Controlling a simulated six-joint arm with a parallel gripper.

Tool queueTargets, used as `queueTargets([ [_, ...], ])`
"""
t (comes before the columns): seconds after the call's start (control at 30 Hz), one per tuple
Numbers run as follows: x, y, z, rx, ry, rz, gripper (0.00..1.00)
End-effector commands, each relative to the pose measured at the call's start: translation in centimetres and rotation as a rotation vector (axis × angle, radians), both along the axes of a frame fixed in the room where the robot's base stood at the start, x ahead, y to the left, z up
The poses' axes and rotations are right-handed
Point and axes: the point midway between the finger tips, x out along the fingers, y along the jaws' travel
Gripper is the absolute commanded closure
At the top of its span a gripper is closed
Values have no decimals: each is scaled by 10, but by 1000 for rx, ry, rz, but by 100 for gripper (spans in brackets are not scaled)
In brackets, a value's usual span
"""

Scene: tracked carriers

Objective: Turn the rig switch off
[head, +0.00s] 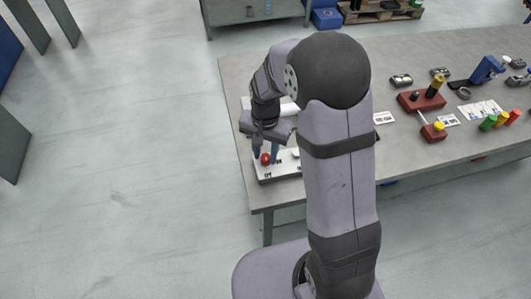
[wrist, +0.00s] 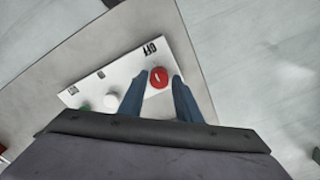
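The switch panel (wrist: 128,52) is a white plate at the table's corner; it also shows in the head view (head: 284,168). A round red button or knob (wrist: 159,78) sits beside the printed word OFF (wrist: 150,48); the head view shows it too (head: 265,159). A white round part (wrist: 110,101) and a green one (wrist: 85,106) lie further left on the panel. My gripper (wrist: 160,74) points down at the red part. Its blue fingers stand apart, one on each side of it, with small gaps. I cannot tell how far the tips are above the plate.
The grey table (head: 430,60) extends to the right. On it stand a red block with posts (head: 421,100), a smaller red block (head: 433,132), a blue device (head: 487,69) and several coloured cylinders. The floor left of the table is clear.

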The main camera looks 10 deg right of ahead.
Motion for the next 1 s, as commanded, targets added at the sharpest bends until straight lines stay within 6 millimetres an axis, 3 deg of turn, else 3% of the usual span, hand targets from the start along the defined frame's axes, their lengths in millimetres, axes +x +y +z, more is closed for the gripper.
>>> queueTargets([
  [0.47,-1,0,5,0,4,1,58],
  [1.0,-1,0,68,0,1,1,58],
])
